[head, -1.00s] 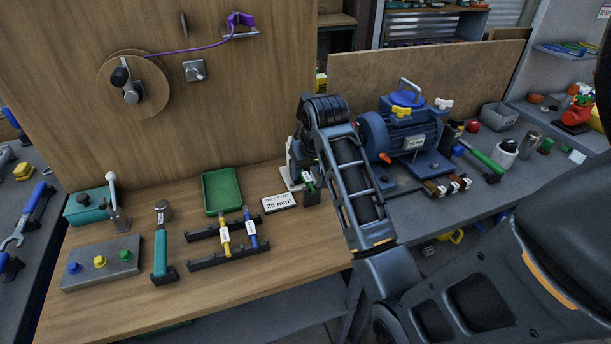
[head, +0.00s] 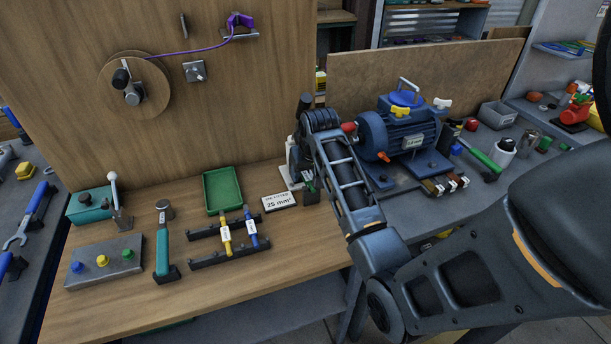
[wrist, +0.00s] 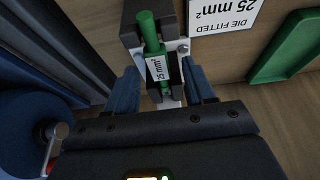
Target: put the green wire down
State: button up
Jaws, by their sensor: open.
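The green wire (wrist: 149,35) is a short green rod with a white 25 mm² label. In the wrist view it lies in a dark holder (wrist: 133,38) on a pale metal plate, its label facing me. In the head view only a small green piece of the wire (head: 310,186) shows beside my forearm. My gripper (wrist: 163,82) is open, with one blue finger on each side of the wire's near end and visible gaps between. The fingers are mostly hidden behind my arm in the head view.
A "DIE FITTED 25 mm²" sign (head: 279,201) and a green tray (head: 222,190) are close by on the wooden bench. A rack (head: 229,255) with yellow and blue wires stands in front. A blue motor (head: 405,135) is to the right.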

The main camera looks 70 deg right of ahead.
jog(key=shift+c, duration=0.4)
grip_shut()
jog(key=shift+r, duration=0.15)
